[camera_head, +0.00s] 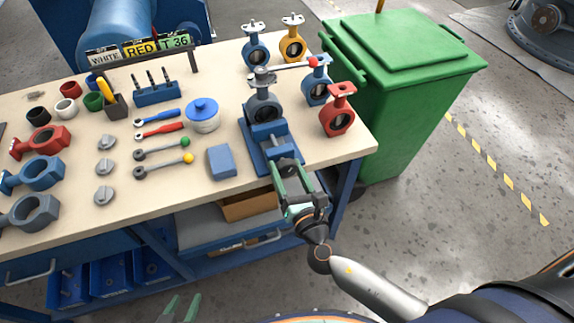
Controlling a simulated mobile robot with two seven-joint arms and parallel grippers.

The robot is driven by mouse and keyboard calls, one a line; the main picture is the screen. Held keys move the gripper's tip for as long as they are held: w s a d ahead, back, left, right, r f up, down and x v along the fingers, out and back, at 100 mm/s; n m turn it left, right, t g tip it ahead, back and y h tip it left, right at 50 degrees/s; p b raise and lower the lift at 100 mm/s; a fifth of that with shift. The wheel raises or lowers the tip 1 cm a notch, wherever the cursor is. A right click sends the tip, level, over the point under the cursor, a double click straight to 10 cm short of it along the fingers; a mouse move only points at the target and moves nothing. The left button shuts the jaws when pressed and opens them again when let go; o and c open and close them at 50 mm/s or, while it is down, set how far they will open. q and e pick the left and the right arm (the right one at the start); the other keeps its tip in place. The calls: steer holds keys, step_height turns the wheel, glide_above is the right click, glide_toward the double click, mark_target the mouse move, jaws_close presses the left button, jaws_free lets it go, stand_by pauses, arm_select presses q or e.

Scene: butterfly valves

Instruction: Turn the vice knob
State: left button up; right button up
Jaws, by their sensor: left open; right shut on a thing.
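The blue vice (256,152) is fixed near the front right edge of the workbench and holds a grey butterfly valve (263,106) upright in its jaws. The vice knob (287,165) is at the vice's front end, mostly hidden by my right gripper (290,178). That gripper has green fingers, reaches in from the lower right and is shut on the knob. My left gripper (180,309) shows only its green fingertips at the bottom edge, open and empty, well away from the vice.
Blue, yellow and red valves (337,118) stand right of and behind the vice. A blue block (221,162), a blue-lidded pot (202,115) and several levers lie to its left. A green bin (418,105) stands beside the bench (335,155).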

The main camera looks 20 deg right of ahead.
steer(key=shift+r+n+p, duration=0.15)
steer(key=shift+n+p, duration=0.15)
steer(key=shift+n, duration=0.4)
steer(key=shift+n+p, duration=0.3)
steer(key=shift+n, duration=0.5)
steer(key=o, duration=1.4)
steer(key=shift+f, duration=0.2)
